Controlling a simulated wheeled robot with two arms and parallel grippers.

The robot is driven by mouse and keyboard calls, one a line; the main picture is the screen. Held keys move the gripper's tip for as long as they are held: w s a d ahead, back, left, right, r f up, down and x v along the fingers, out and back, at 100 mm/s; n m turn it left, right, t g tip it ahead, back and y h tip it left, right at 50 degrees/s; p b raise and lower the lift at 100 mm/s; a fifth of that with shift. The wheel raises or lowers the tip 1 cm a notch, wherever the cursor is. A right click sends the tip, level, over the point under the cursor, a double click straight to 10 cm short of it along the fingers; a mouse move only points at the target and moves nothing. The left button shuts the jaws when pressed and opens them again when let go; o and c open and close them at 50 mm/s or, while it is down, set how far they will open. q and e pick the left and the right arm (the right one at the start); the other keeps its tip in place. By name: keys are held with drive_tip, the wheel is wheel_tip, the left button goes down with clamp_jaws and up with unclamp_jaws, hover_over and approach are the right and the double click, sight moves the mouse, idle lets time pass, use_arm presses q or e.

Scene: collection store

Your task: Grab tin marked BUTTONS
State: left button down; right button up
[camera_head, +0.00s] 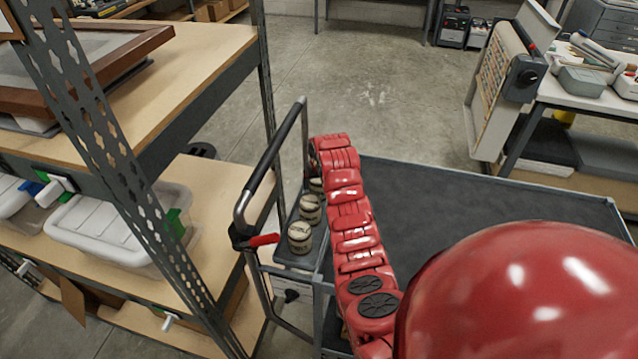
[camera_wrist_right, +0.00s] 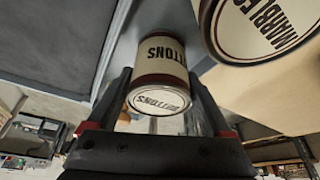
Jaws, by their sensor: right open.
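The tin marked BUTTONS (camera_wrist_right: 158,75) is cream with dark bands and shows upside down in the right wrist view. It stands between the two dark fingers of my right gripper (camera_wrist_right: 160,82), which is open; contact with the tin cannot be told. In the head view my red right arm reaches to the cart's end tray, and its gripper (camera_head: 314,170) is mostly hidden by the arm. The farthest tin (camera_head: 316,185) there is partly covered, and its label is unreadable. My left gripper is not in view.
A tin marked MARBLES (camera_wrist_right: 262,28) is close beside my right gripper. Two more tins, a middle one (camera_head: 310,208) and a near one (camera_head: 299,238), stand in a row. The cart handle (camera_head: 268,160) rises left of them; the cart's dark deck (camera_head: 430,200) is clear.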

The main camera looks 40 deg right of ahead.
drive_tip(key=shift+x, duration=1.15)
clamp_jaws()
